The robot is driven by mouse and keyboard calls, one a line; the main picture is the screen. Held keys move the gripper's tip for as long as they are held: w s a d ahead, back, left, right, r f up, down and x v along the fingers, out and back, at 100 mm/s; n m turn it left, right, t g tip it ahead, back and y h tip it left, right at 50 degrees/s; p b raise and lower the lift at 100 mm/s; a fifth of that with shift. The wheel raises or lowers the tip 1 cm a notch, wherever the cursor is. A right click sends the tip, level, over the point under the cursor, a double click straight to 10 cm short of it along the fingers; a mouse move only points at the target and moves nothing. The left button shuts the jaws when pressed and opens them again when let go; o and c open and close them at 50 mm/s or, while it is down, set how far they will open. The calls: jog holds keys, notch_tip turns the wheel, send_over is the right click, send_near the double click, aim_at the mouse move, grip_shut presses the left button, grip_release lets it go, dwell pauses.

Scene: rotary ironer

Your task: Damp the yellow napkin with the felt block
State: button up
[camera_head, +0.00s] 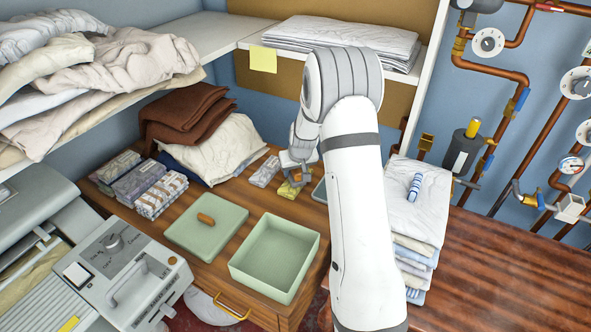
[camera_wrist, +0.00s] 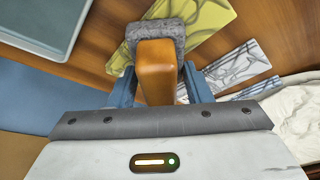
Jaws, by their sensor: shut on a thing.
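The yellow napkin (camera_wrist: 203,24), folded and patterned with grey lines, lies on the wooden top in the wrist view. In the head view it is a small yellow patch (camera_head: 284,191) beside my gripper. The felt block (camera_wrist: 155,32) has a grey felt pad and an orange-brown wooden handle. My gripper (camera_wrist: 158,85) is shut on the handle, a finger on each side. The felt pad overlaps the napkin's left part in the wrist view; I cannot tell whether it touches. In the head view my gripper (camera_head: 296,178) is partly hidden by my arm.
A grey-white folded napkin (camera_head: 264,171) lies left of the yellow one. An open green box (camera_head: 243,267) and its lid (camera_head: 183,237) stand nearer. A shallow tray (camera_wrist: 36,22) lies close by, partly behind my arm in the head view. Folded cloths (camera_head: 162,195) lie at left.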

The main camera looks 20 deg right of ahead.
jog(key=shift+r+p, duration=1.5)
jog(key=shift+r, duration=2)
jog(key=shift+d+f, duration=0.1)
jog(key=s+d+f+b, duration=0.1)
jog(key=s+d+b, duration=0.65)
jog(key=d, duration=0.25)
jog(key=shift+w+f+b, duration=0.1)
jog(key=shift+f+b, duration=1.75)
jog(key=shift+f, duration=1.1)
jog(key=shift+f+b, duration=0.55)
jog(key=shift+b, duration=0.25)
notch_tip(320, 180, up, 7)
jog(key=p, duration=0.4)
